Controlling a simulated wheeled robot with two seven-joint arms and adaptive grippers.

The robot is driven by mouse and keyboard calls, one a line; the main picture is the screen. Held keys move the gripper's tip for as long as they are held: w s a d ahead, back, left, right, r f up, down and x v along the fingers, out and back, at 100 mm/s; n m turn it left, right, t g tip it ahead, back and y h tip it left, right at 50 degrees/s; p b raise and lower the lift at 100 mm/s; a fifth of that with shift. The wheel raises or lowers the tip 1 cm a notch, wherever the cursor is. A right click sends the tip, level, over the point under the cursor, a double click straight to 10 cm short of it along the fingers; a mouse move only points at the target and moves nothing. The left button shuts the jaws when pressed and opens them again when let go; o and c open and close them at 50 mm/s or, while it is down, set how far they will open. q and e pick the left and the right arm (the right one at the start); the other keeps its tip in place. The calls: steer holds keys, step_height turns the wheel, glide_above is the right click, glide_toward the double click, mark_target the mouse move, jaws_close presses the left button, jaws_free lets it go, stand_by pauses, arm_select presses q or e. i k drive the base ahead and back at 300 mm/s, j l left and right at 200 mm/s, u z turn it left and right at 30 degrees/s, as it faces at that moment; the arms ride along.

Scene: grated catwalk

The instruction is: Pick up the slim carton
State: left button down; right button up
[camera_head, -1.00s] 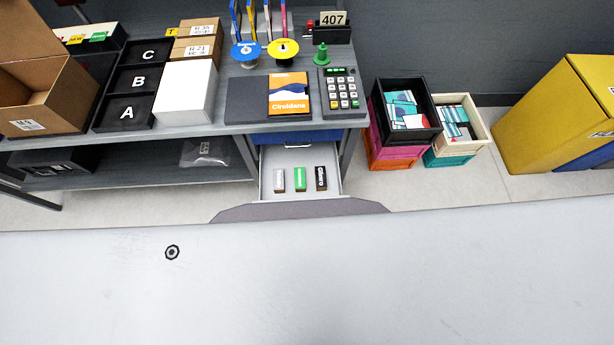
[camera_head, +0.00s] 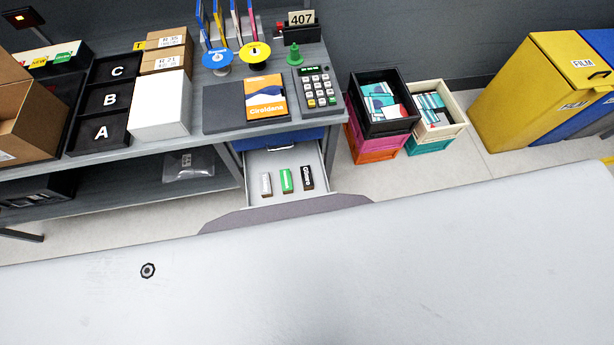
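A flat orange carton (camera_head: 265,98) with a white and dark blue wave and printed lettering lies on a dark grey slab on the workbench. It is the slimmest carton I can make out on the bench top. Three small upright pieces stand in the open drawer below: a white one (camera_head: 266,184), a green one (camera_head: 286,180) and a black one (camera_head: 307,178). I cannot tell for sure which of these the task's name fits. Neither of my grippers is in view.
On the workbench are a white box (camera_head: 160,104), lettered black trays (camera_head: 101,134), a keypad (camera_head: 318,88) and blue and yellow spools. The open drawer (camera_head: 322,186) juts out in front.

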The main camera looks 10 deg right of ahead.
mark_target(305, 171)
steer(key=j+z, duration=0.2)
steer(key=j, duration=0.2)
steer(key=k+j+z, duration=0.2)
steer(key=j, duration=0.15)
steer(key=j+z, duration=0.2)
steer(key=j, duration=0.2)
steer(key=k+j+z, duration=0.2)
steer(key=j, duration=0.15)
steer(key=j+z, duration=0.2)
steer(key=j, duration=0.15)
steer(key=k+j+z, duration=0.2)
steer(key=j, duration=0.1)
